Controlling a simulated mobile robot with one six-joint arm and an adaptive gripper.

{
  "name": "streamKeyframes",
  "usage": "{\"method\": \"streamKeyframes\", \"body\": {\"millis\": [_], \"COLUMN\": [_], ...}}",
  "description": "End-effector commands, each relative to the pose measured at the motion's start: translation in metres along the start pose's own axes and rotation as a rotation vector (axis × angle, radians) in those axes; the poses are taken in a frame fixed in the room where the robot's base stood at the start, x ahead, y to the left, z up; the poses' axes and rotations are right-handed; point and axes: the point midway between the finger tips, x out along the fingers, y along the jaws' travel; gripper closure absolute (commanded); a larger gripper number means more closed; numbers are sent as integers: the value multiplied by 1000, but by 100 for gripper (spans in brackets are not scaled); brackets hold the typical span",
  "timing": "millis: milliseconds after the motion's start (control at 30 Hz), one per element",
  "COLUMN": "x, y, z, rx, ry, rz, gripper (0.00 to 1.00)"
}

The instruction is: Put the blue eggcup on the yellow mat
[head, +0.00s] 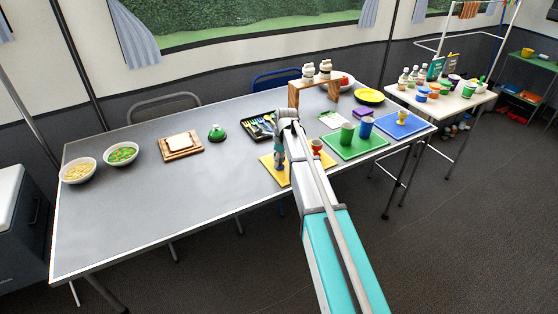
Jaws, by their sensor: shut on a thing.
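The yellow mat (269,169) lies near the front edge of the grey table, partly hidden by my arm. My gripper (279,162) points down over the mat. It is shut on a small bluish thing at its tips, which looks like the blue eggcup (280,166). The eggcup is mostly hidden, and I cannot tell whether its foot touches the mat.
A red eggcup (316,146) stands just right of my arm. The green mat (340,152) holds a green cup (347,133) and a blue cup (366,127). A yellow eggcup (402,117) stands on the blue mat (395,130). A cutlery tray (244,126) lies behind.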

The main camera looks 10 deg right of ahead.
Motion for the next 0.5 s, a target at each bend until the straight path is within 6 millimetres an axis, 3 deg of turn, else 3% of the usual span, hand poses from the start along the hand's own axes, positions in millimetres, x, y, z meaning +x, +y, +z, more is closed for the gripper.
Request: {"method": "streamKeyframes", "body": {"millis": [267,300,467,500], "x": [4,3,3,3], "y": [0,0,0,0], "z": [-1,-1,-1,-1], "rx": [0,0,0,0], "ry": [0,0,0,0], "rz": [0,0,0,0], "gripper": [85,30,1,0]}}
